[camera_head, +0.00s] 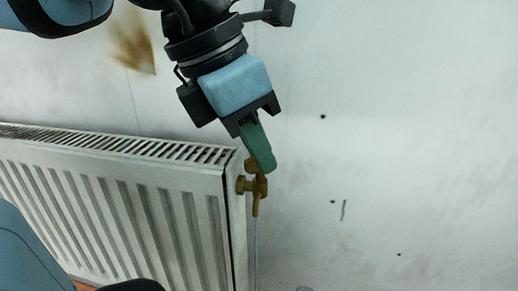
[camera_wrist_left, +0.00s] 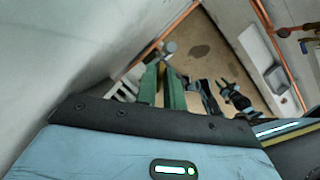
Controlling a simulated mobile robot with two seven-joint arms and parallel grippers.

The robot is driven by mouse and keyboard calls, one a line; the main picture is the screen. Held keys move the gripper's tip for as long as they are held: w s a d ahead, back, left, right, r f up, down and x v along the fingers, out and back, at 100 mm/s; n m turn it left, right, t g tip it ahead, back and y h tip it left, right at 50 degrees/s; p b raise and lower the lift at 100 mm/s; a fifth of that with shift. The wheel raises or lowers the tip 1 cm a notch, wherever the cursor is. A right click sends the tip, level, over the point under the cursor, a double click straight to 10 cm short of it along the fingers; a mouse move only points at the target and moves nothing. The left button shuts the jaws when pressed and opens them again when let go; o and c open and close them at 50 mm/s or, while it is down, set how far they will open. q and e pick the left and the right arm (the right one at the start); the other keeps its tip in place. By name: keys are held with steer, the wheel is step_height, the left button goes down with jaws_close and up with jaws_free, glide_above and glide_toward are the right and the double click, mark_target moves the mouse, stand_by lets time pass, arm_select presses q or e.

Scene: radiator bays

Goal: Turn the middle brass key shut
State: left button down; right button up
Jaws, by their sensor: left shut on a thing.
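A brass valve (camera_head: 259,186) stands at the right end of the white radiator in the head view, above a thin upright pipe. Its brass key (camera_head: 250,165) is at the top, partly hidden by a green finger. My left gripper (camera_head: 266,164) comes down from above, tilted, with its green fingers shut on the key. In the left wrist view the fingers (camera_wrist_left: 163,72) are close together, and the key between them is hard to make out. No other key shows in the head view, so I cannot tell its place in a row. My right gripper is not in view.
The white radiator (camera_head: 130,205) fills the lower left, close beside the valve. A stained pale wall (camera_head: 400,150) lies behind, with open room to the right. In the left wrist view, copper pipes (camera_wrist_left: 165,33) run along the wall, and brown floor (camera_wrist_left: 212,62) shows.

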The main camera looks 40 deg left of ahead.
arm_select(q)
steer(key=m+h, duration=0.1)
steer(key=m, duration=0.2)
steer(key=shift+m+g, duration=0.3)
steer(key=shift+g, duration=0.1)
steer(key=shift+w+a+m+g+h+p, duration=0.1)
steer(key=shift+m+g+h+p, duration=0.3)
steer(key=shift+m, duration=1.2)
steer(key=c, duration=1.6)
jaws_free()
steer(key=shift+p+v, duration=0.3)
steer(key=shift+v, duration=3.65)
steer(key=shift+f, duration=0.1)
